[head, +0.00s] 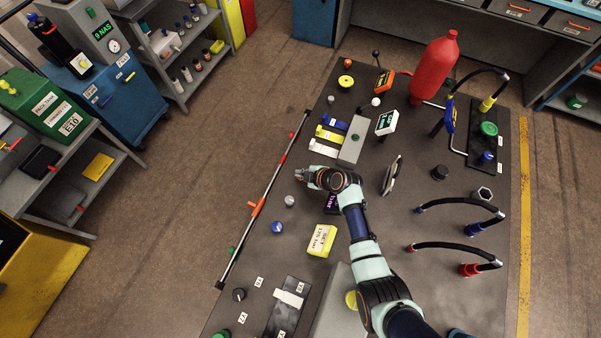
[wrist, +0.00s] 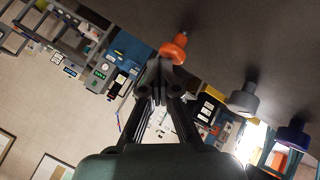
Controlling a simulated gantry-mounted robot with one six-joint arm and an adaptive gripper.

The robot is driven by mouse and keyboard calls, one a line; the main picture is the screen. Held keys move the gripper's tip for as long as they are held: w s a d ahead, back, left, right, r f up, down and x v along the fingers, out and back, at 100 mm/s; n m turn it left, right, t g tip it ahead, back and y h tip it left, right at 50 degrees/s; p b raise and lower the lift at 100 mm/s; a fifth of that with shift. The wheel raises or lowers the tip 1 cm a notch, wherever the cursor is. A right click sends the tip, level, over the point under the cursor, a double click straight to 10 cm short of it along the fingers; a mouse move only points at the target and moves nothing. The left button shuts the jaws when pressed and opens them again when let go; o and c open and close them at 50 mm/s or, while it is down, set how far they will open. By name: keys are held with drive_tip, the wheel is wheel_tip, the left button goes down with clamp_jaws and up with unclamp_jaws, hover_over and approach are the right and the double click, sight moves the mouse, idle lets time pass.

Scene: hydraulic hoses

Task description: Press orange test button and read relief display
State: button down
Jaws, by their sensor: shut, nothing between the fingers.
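An orange button (wrist: 174,48), round with a short stem, stands on the dark surface in the wrist view. My gripper (wrist: 158,68) is shut and empty, its fingertips right beside the button in that picture; I cannot tell whether they touch it. In the head view my gripper (head: 300,174) is low over the left part of the bench, and I cannot make out the orange button there. A small dark display with purple characters (head: 331,203) lies partly behind my arm; its text is not readable, and I cannot tell whether it is the relief display.
A grey knob (head: 289,200) and a blue knob (head: 277,227) stand near my gripper. A rail (head: 243,232) with coloured pieces runs along the bench's left edge. A white box with a green screen (head: 386,122), a red bottle (head: 434,70) and hoses (head: 460,202) stand farther right.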

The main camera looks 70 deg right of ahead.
drive_tip(key=shift+r+p, duration=0.45)
drive_tip(key=shift+r, duration=0.4)
drive_tip(key=shift+r+p, duration=1.85)
drive_tip(key=shift+r, duration=0.7)
